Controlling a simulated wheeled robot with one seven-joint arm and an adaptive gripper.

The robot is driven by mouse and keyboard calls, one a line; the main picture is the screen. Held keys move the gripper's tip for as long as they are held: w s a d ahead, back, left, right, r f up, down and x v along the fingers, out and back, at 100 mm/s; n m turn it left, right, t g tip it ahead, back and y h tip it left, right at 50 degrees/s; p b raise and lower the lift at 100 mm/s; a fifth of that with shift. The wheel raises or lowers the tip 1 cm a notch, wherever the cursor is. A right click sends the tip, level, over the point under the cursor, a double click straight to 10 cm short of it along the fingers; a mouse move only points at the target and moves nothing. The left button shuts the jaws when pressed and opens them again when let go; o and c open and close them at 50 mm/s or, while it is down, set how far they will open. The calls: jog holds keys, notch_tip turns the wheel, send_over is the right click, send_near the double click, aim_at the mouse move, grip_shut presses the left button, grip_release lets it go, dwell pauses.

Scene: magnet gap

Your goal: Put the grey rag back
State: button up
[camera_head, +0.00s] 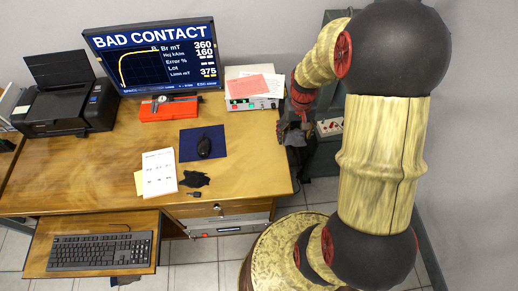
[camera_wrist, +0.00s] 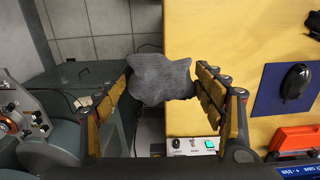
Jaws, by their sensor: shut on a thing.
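The grey rag (camera_wrist: 160,80) shows in the wrist view, pinched and bunched between the two fingertips of my gripper (camera_wrist: 163,76). It hangs clear of the desk's edge, partly over the gap beside the desk. In the head view my gripper (camera_head: 294,136) is just off the desk's right edge, and the rag cannot be told apart from the dark fingers there. A black crumpled cloth-like thing (camera_head: 195,179) lies on the desk beside a paper sheet; it is a separate thing.
The wooden desk (camera_head: 95,183) holds a monitor (camera_head: 155,58), a printer (camera_head: 65,100), an orange case (camera_head: 168,111), a mouse (camera_head: 204,147) on a blue pad and a control box (camera_head: 252,90). A grey-green machine (camera_wrist: 78,75) stands beyond the gap, close to my gripper.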

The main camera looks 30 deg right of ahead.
jog(key=w+a+f+b, duration=0.3)
jog(key=w+a+f, duration=0.1)
jog(key=w+a, duration=0.25)
jog(key=b, duration=0.2)
send_over(259, 148)
jog(key=f, duration=0.5)
jog(key=shift+s+d+f, duration=0.2)
jog(key=shift+d, duration=0.1)
jog(key=shift+w+a+f+b, duration=0.1)
jog(key=shift+f+b, duration=0.1)
jog(key=shift+f, duration=0.7)
jog(key=shift+w+a+f+b, duration=0.1)
jog(key=shift+f+b, duration=0.1)
jog(key=shift+f, duration=0.7)
jog(key=shift+f, duration=0.15)
jog(key=o, duration=1.1)
jog(key=shift+o, duration=0.2)
